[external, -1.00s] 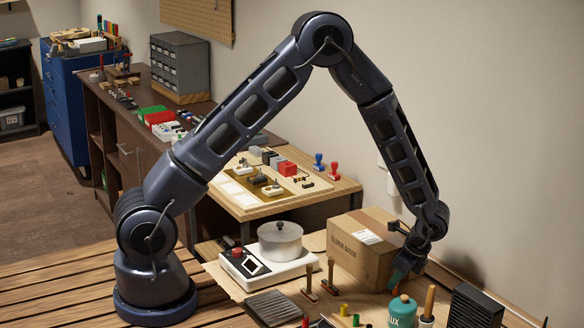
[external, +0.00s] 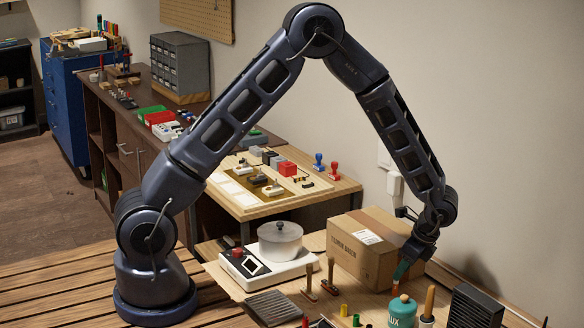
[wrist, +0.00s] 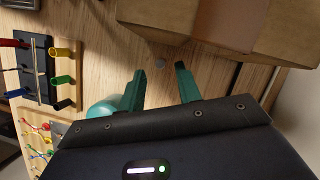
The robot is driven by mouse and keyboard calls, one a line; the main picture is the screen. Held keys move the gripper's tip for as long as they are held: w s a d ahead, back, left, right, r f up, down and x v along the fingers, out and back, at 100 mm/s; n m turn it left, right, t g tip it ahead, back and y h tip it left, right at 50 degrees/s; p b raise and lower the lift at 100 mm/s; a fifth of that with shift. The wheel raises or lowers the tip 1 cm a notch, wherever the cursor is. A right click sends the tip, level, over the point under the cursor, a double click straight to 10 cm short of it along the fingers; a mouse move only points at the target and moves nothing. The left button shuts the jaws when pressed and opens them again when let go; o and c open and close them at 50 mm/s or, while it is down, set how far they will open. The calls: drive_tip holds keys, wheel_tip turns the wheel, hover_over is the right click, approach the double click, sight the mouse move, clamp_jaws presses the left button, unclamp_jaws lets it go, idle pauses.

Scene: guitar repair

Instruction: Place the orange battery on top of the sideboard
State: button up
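My gripper (external: 397,287) is above the workbench, between the cardboard box and a teal canister. In the wrist view, its two green fingers (wrist: 162,80) stand apart with nothing between them. I cannot pick out the orange battery for certain.
The cardboard box (external: 360,256) stands just behind my gripper. The teal canister (external: 402,311) and a black ribbed block (external: 475,308) are near it.

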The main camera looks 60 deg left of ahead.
drive_tip(key=v, duration=0.7)
drive_tip(key=s+a+r+n+t+h, duration=0.15)
drive_tip(key=s+a+r, duration=0.25)
drive_tip(key=r, duration=0.4)
drive_tip(key=s+a+r+n, duration=0.3)
drive_tip(key=s+a+r, duration=0.15)
drive_tip(key=r, duration=0.35)
drive_tip(key=s+a+r+n+t, duration=0.1)
drive_tip(key=s+a+r+n, duration=0.1)
drive_tip(key=s+a+r, duration=0.35)
drive_tip(key=s+a+r+n+t, duration=0.1)
drive_tip(key=s+a+r+n, duration=0.1)
drive_tip(key=s, duration=0.5)
drive_tip(key=s+a+r+n+t+h, duration=0.1)
drive_tip(key=s+a+r+n, duration=0.1)
drive_tip(key=s+r, duration=0.2)
drive_tip(key=s+a+r+n+t+h, duration=0.1)
drive_tip(key=s+a+r+n, duration=0.1)
drive_tip(key=s, duration=0.8)
drive_tip(key=shift+a+r+n+t, duration=0.35)
drive_tip(key=shift+a+r, duration=0.2)
drive_tip(key=shift+r, duration=0.05)
drive_tip(key=shift+s+f+h, duration=0.1)
drive_tip(key=shift+s+h, duration=0.15)
drive_tip(key=shift+s, duration=0.15)
drive_tip(key=c, duration=0.3)
drive_tip(key=shift+c, duration=0.2)
